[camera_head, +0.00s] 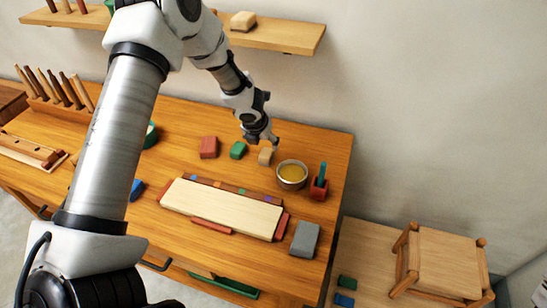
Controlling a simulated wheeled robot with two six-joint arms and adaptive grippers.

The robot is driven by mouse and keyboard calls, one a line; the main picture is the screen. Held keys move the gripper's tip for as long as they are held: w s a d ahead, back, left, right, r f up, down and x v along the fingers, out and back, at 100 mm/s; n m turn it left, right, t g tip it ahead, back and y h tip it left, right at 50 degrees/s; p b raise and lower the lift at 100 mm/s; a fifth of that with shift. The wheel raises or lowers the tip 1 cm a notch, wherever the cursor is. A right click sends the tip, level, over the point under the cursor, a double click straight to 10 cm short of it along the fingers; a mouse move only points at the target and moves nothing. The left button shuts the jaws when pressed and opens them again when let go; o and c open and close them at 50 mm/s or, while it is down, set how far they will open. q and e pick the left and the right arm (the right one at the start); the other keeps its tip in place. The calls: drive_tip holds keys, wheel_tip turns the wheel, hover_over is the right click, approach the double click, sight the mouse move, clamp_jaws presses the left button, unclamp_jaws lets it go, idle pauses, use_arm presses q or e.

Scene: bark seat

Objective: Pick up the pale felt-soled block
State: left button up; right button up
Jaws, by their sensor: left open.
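A small pale tan block (265,156) stands on the wooden workbench (175,255), just left of a round bowl. My left gripper (262,140) is open, just above and behind this block, with its fingers close to the block's top. I cannot tell whether they touch it. No felt sole can be made out at this size. Another pale block (243,21) sits on the wall shelf, far above the bench. My right gripper is not in view.
The bowl (291,175) with yellow contents stands right of the block, beside a red holder (319,189). A green block (238,150) and a red block (208,147) stand to its left. A long pale board (220,208) and grey block (305,239) lie nearer. The shelf (285,37) overhangs behind.

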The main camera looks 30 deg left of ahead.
sight(266, 152)
use_arm(q)
drive_tip(key=shift+s+f, duration=0.15)
drive_tip(key=shift+f, duration=0.5)
drive_tip(key=x, duration=0.3)
drive_tip(key=p+x, duration=0.1)
drive_tip(key=x, duration=0.2)
drive_tip(key=shift+w+d+r, duration=0.1)
drive_tip(key=shift+w+d, duration=0.05)
drive_tip(key=shift+w, duration=0.1)
drive_tip(key=shift+s+r, duration=0.2)
drive_tip(key=c, duration=1.2)
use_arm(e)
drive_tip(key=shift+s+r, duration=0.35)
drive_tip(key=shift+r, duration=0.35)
